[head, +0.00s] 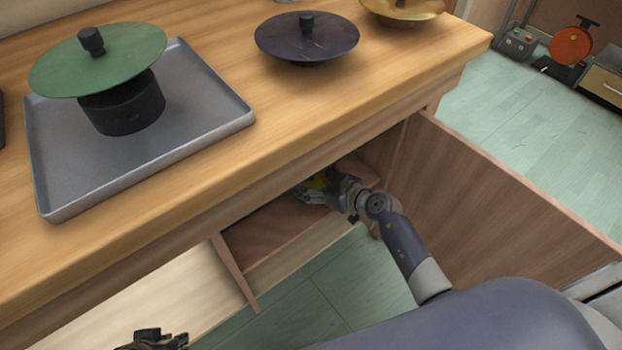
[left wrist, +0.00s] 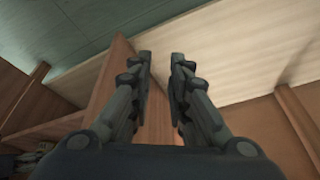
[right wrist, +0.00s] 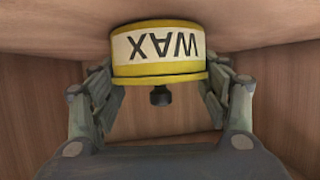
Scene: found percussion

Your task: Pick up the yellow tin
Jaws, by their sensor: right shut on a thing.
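The yellow tin (right wrist: 158,50) has a pale band with the word WAX, upside down in the right wrist view, and a small dark knob. My right gripper (right wrist: 158,85) is shut on it, with a finger on each side. In the head view a bit of the yellow tin (head: 318,183) shows inside the cabinet under the counter, mostly hidden by my right gripper (head: 318,190). My left gripper (left wrist: 160,58) is open and empty, its fingers apart near wooden panels. It shows partly at the bottom edge of the head view (head: 158,340).
The wooden counter (head: 290,115) overhangs the open cabinet, and a wooden panel (head: 510,190) stands to its right. On the counter are a grey tray (head: 195,130), a green disc (head: 110,65), a dark disc (head: 307,40) and a brass-coloured disc (head: 405,8).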

